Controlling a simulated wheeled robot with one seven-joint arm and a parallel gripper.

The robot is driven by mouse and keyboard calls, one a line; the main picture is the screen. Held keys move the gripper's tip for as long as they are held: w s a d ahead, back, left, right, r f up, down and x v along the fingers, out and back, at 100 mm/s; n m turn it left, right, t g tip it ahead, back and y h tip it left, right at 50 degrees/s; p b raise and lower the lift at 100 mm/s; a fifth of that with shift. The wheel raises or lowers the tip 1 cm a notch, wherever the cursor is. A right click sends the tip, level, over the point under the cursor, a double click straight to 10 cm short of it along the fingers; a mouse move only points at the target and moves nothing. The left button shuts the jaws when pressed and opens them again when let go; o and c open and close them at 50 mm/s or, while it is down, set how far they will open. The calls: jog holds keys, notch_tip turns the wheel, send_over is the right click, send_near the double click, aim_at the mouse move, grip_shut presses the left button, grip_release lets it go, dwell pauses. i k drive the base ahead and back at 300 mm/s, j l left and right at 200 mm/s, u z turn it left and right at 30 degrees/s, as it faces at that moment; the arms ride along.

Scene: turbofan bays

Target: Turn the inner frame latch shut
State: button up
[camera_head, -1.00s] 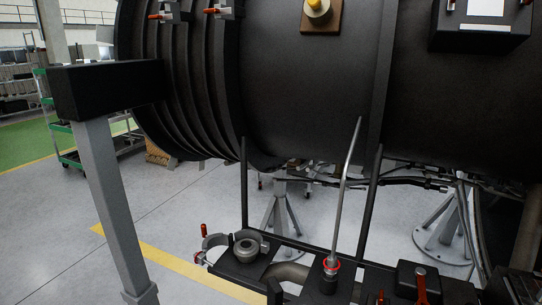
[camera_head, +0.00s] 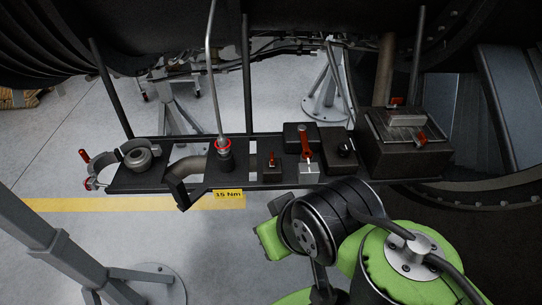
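Several red-handled fittings sit on the dark shelf (camera_head: 245,179) below the engine; I cannot tell which, if any, is the inner frame latch. A small red lever (camera_head: 271,159) stands on a dark block. A larger upright red handle (camera_head: 305,140) rises from a silver block (camera_head: 309,170). A dark box (camera_head: 405,155) at the right carries a red lever (camera_head: 421,138) in front and another red piece (camera_head: 397,101) behind. My green and black arm (camera_head: 310,222) covers the lower right, in front of the shelf.
A ring clamp (camera_head: 132,155) with a red handle (camera_head: 84,156) is at the shelf's left end. A thin rod rises from a red-ringed fitting (camera_head: 224,150). A yellow label reads 15 Nm (camera_head: 229,196). A grey stand (camera_head: 60,250) is at lower left. Open floor shows between.

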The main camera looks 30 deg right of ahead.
aim_at(395, 102)
jog(key=z, duration=1.8)
